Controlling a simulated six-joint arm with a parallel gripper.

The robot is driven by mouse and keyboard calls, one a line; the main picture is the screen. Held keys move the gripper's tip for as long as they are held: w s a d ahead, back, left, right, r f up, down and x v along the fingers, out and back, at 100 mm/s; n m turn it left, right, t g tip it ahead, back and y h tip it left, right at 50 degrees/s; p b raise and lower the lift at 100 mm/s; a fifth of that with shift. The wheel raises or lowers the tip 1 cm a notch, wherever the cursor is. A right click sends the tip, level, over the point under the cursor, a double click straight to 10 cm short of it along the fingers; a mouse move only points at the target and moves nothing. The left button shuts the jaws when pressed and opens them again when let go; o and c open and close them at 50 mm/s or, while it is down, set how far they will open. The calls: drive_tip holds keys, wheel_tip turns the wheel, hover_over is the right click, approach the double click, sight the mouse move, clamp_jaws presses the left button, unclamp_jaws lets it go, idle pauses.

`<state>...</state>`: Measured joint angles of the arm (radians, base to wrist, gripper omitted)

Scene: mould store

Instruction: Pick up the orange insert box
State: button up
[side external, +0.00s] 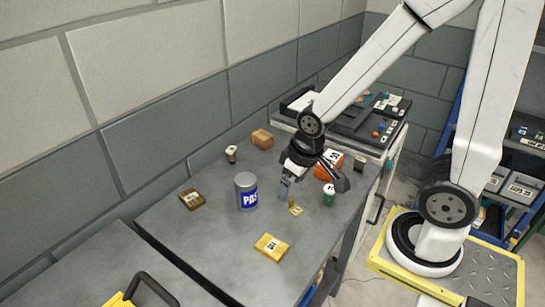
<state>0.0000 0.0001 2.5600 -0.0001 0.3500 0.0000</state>
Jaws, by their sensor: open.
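An orange box-like object (322,171) with a white label sits on the grey worktop, towards its right edge. It best fits the orange insert box, though its label is too small to read. My gripper (313,186) points down in front of it in this view and hides part of it. I cannot tell from this one view how far the gripper is from the box.
A green jar (329,195) stands close to the gripper. A small yellow piece (295,209) lies below it.

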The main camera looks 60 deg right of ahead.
drive_tip(key=d+f+n+g+h, duration=0.2)
drive_tip(key=d+n+h, duration=0.1)
drive_tip(key=d+n, duration=0.1)
drive_tip(key=s+d+f+n+g+h, duration=0.1)
drive_tip(key=d+f+n+h, duration=0.2)
drive_tip(key=d+n, duration=0.1)
drive_tip(key=d+f+n+g+h, duration=0.2)
drive_tip(key=d+n+h, duration=0.1)
drive_tip(key=d, duration=0.3)
drive_tip(key=shift+s+f+n+g+h, duration=0.3)
drive_tip(key=shift+s+f+n, duration=0.1)
drive_tip(key=shift+n, duration=0.2)
drive_tip(key=w+d+n+t+h, duration=0.1)
drive_tip(key=n, duration=0.1)
drive_tip(key=w+d+f+n+h, duration=0.1)
drive_tip(key=w+d+n+h, duration=0.1)
drive_tip(key=shift+d+f+t, duration=0.15)
drive_tip(key=shift+f+t, duration=0.05)
drive_tip(key=shift+t, duration=0.2)
drive_tip(key=shift+w+d+f+n+t+h, duration=0.2)
drive_tip(key=shift+w+n+t+h, duration=0.1)
drive_tip(key=shift+w+n, duration=0.15)
drive_tip(key=shift+w+d+f+n+t+h, duration=0.1)
drive_tip(key=shift+w+d+n+t+h, duration=0.15)
drive_tip(key=shift+n, duration=0.2)
drive_tip(key=shift+a, duration=0.1)
drive_tip(key=shift+x, duration=1.3)
